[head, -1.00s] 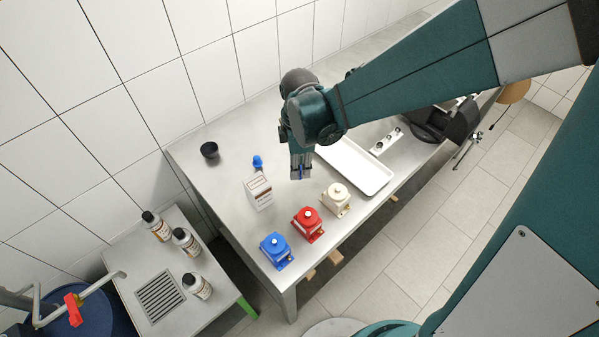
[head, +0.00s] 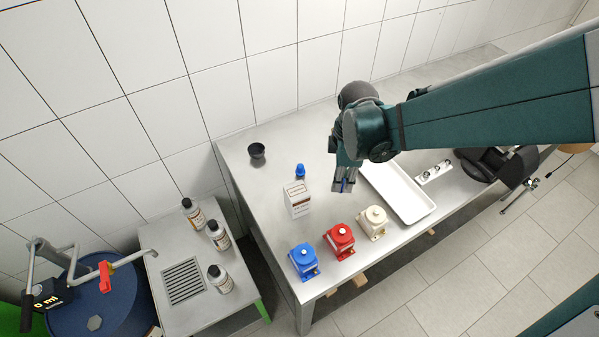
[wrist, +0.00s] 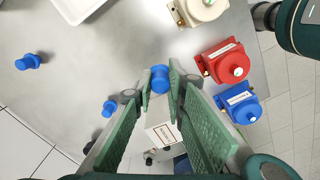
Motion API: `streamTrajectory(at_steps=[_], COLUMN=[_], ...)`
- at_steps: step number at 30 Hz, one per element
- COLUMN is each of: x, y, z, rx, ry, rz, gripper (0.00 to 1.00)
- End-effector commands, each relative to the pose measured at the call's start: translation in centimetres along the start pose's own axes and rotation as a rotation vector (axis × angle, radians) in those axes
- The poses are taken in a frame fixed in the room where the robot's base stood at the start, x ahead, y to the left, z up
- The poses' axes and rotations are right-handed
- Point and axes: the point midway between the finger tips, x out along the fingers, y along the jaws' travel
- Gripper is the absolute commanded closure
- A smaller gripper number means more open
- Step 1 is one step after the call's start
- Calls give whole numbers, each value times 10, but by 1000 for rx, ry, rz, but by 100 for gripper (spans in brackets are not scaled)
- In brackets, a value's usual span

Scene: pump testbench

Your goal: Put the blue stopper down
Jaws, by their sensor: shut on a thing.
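My gripper (head: 343,186) is shut on a blue stopper, which shows between the fingertips in the wrist view (wrist: 160,78). In the head view only a blue sliver of it shows. The gripper points down over the metal table (head: 262,205), right of a white carton (head: 297,199) and left of the white tray. I cannot tell whether the held stopper touches the table. A second blue stopper (head: 300,171) stands behind the carton; it also shows in the wrist view (wrist: 110,107). A third blue stopper (wrist: 28,61) lies on the table in the wrist view; my arm probably hides it in the head view.
Blue (head: 304,261), red (head: 340,241) and cream (head: 373,222) pumps line the front edge. A white tray (head: 415,212) lies to the right, a black cup (head: 257,151) at the back left. Bottles (head: 219,236) stand on the side table.

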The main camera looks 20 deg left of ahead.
Motion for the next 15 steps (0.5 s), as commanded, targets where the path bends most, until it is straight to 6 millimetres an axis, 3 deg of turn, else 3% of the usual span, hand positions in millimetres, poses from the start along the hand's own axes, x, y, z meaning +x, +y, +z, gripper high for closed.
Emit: streamTrajectory(at_steps=[15], x=[-12], y=[0], z=[0], rx=[0], ry=[0], rz=[0], gripper=[94])
